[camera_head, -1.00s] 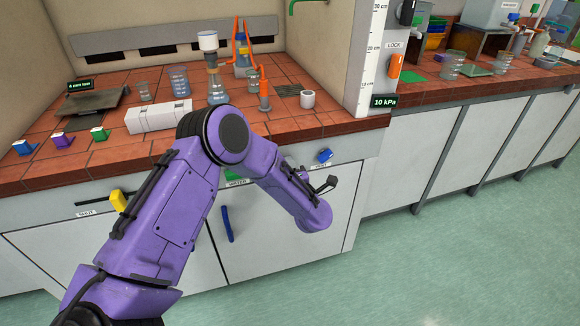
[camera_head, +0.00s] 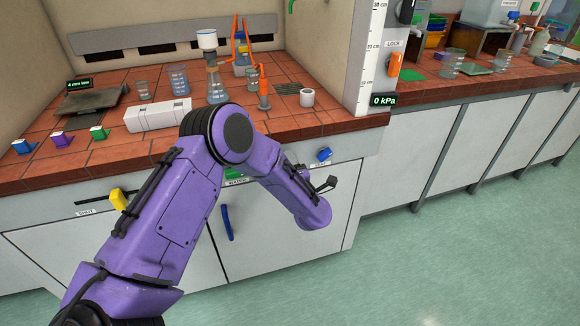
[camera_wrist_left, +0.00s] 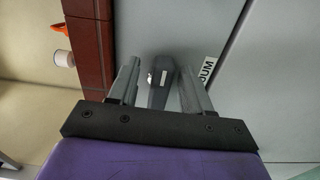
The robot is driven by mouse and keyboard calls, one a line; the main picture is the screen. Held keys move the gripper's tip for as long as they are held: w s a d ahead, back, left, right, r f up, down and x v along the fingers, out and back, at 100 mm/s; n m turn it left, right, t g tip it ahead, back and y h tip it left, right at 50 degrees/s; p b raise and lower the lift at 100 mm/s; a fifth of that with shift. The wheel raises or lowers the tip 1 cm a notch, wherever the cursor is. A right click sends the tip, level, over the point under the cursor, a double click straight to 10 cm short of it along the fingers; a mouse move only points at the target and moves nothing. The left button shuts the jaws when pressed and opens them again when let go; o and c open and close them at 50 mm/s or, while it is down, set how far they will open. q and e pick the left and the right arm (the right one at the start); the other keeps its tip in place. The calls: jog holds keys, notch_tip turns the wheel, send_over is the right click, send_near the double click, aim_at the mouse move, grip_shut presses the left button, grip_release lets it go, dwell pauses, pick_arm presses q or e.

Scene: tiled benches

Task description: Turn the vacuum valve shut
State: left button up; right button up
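The vacuum valve shows in the left wrist view as a dark grey handle (camera_wrist_left: 160,82) on the pale bench front, next to a label ending in "UUM" (camera_wrist_left: 207,70). My left gripper (camera_wrist_left: 160,88) has its two fingers apart, one on each side of the handle, with narrow gaps showing. In the head view my purple left arm hides the valve and the gripper's fingers. A small display (camera_head: 384,100) on the post reads 0 kPa. My right gripper is not in view.
A blue knob (camera_head: 324,155) and a green knob (camera_head: 233,174) sit on the bench front near my arm. A yellow handle (camera_head: 118,200) is at left. Glassware, including a flask (camera_head: 216,88), stands on the tiled top. The floor at right is clear.

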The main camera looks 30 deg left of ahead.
pick_arm(q)
jog(key=shift+f, duration=0.1)
jog(key=b+v, duration=0.1)
jog(key=v, duration=0.9)
jog(key=shift+s+d, duration=0.15)
jog(key=shift+s, duration=0.05)
